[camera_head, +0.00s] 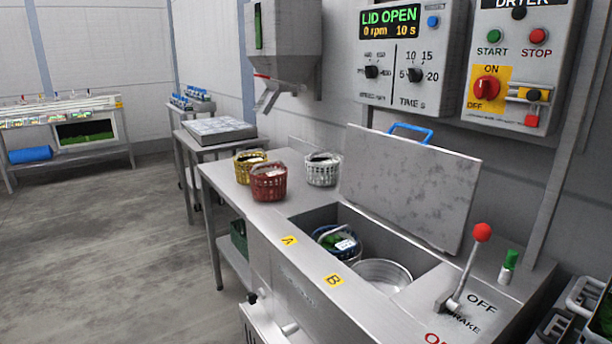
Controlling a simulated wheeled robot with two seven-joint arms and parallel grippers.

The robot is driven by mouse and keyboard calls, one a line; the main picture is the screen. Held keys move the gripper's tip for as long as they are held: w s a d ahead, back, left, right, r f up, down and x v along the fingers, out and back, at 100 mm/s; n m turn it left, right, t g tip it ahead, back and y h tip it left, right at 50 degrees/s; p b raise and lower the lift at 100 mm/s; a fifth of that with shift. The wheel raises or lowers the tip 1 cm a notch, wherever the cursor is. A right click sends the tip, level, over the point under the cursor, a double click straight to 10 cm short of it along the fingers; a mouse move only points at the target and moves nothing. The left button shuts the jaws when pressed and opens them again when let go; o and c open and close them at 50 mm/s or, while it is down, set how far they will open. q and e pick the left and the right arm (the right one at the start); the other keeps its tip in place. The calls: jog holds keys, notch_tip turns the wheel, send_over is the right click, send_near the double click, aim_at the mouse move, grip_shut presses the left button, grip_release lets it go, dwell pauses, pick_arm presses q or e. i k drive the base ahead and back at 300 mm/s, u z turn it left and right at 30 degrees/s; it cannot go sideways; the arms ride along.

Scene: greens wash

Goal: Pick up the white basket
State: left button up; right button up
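The white basket (323,169) stands upright on the steel counter, near the wall and left of the raised lid. Something pale or dark lies inside it, too small to make out. A red basket (269,182) stands in front of it to the left, and a yellow basket (249,165) stands behind the red one. The white basket is apart from the red one. Neither of my grippers is in view.
The raised steel lid (408,186) with a blue handle stands right of the white basket. Below it, an open well holds a blue basket (338,242) and an empty-looking metal drum (381,275). A red-knobbed lever (466,268) rises at the right. The counter's front strip is clear.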

aim_at(329, 177)
jog(key=k, duration=0.6)
jog(key=u, duration=1.15)
jog(key=i, duration=1.95)
jog(key=u, duration=0.3)
jog(key=i, duration=1.65)
jog(key=z, duration=1)
